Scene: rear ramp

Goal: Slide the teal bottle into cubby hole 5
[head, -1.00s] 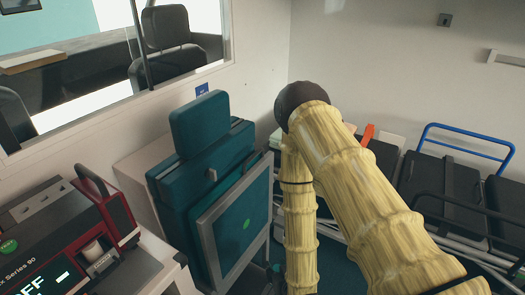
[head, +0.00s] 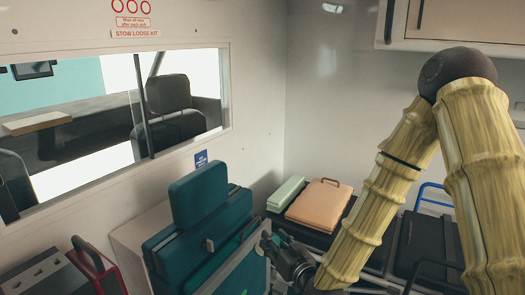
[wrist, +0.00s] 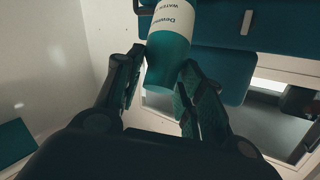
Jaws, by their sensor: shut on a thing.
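The teal bottle (wrist: 168,58), with a white label marked with dark print, is between the two fingers of my gripper (wrist: 163,66) in the wrist view. In the head view my gripper (head: 274,246) is in front of the teal seat's right edge. I cannot make out the bottle there. No numbered cubby hole can be made out in either view.
The teal seat (head: 196,232) stands left of my gripper. A peach case (head: 319,203) and a pale green box (head: 286,194) lie on dark stretcher pads behind it. A wall cabinet (head: 455,22) hangs at upper right. A red device (head: 98,270) is at lower left.

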